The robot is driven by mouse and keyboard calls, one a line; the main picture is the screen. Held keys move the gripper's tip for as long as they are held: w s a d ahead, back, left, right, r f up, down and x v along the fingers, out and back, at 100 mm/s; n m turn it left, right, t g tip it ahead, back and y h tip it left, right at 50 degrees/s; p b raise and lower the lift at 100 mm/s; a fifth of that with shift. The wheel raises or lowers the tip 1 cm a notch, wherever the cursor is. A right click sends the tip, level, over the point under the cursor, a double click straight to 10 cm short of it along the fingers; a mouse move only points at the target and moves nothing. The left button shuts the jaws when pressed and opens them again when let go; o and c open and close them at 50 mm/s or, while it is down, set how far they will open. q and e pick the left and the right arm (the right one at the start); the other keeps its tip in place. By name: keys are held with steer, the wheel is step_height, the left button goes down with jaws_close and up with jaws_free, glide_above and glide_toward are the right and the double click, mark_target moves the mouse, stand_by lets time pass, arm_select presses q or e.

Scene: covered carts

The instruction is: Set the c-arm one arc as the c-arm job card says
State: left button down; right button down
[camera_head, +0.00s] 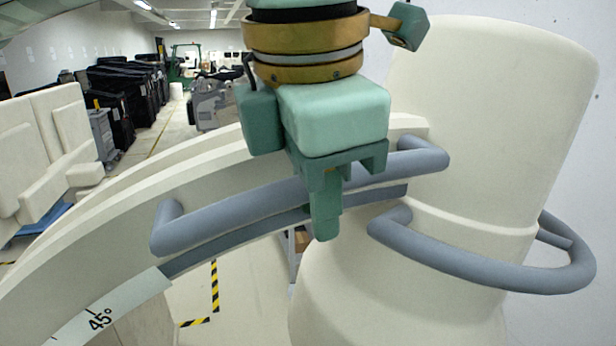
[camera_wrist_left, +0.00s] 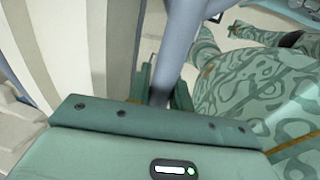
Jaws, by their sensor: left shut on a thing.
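The c-arm's cream arc (camera_head: 110,205) curves from lower left up to the right across the head view. A pale scale strip (camera_head: 125,300) on it reads 45° near the lower left. A grey-blue bar handle (camera_head: 225,212) runs along the arc. My left gripper (camera_head: 325,205) is shut on this handle from above, near its middle. The wrist view shows the handle (camera_wrist_left: 181,45) between the fingers (camera_wrist_left: 160,85). The large cream cylindrical housing (camera_head: 490,130) stands at the right. The job card is not in view, and my right gripper is not in view.
A second grey-blue handle loop (camera_head: 480,270) rings the housing at right. Black-and-yellow floor tape (camera_head: 214,290) shows below the arc. Dark covered carts (camera_head: 125,95) line the aisle at back left. A cream padded piece (camera_head: 50,140) stands at far left.

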arm_select(q)
steer(key=shift+d+f, duration=0.35)
steer(key=shift+f, duration=0.1)
steer(key=c, duration=1.4)
jaws_free()
steer(key=shift+o, duration=0.6)
steer(key=shift+a+r, duration=0.2)
steer(key=shift+a, duration=0.25)
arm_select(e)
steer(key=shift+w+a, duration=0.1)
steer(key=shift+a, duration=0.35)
arm_select(q)
steer(key=shift+d, duration=0.15)
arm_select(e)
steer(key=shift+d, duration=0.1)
